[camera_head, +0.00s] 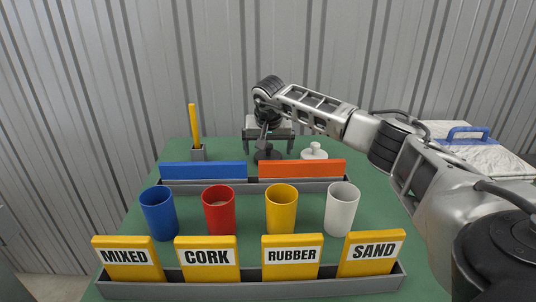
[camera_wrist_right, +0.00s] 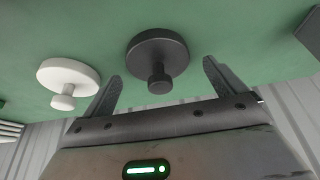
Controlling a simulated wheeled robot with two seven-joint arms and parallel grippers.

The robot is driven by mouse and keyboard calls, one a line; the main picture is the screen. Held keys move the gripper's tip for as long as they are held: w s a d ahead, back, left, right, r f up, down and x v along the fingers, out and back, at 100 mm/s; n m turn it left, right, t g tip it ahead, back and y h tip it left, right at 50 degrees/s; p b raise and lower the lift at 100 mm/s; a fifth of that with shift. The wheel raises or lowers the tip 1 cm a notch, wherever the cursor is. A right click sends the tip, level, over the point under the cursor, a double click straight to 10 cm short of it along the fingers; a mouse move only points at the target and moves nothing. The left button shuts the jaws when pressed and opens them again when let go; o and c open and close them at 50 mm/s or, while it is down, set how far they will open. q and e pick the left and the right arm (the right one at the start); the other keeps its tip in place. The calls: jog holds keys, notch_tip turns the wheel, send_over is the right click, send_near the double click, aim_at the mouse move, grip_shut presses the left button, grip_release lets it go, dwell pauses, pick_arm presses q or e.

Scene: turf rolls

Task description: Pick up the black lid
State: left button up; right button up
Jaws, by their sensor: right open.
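The black lid (camera_head: 266,154) is a dark disc with a knob, lying on the green table at the back middle, partly hidden by my right arm. In the right wrist view the black lid (camera_wrist_right: 158,50) shows with its knob between the fingers, touching neither. My right gripper (camera_wrist_right: 161,74) is open and empty; in the head view the gripper (camera_head: 269,147) points down over the black lid. A white lid (camera_head: 314,152) lies to the right of it, and it also shows in the right wrist view (camera_wrist_right: 68,76). My left gripper is not in view.
Blue (camera_head: 158,214), red (camera_head: 219,211), yellow (camera_head: 281,210) and white (camera_head: 341,210) cups stand in a row. Grey trays hold coloured panels and labelled signs (camera_head: 291,257). A grey holder (camera_head: 198,153) with a yellow stick is at the back left.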

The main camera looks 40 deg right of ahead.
jog(key=shift+w+d+f, duration=0.1)
jog(key=shift+d+f, duration=0.05)
jog(key=shift+f, duration=0.25)
jog(key=c, duration=1)
jog(key=shift+r, duration=0.15)
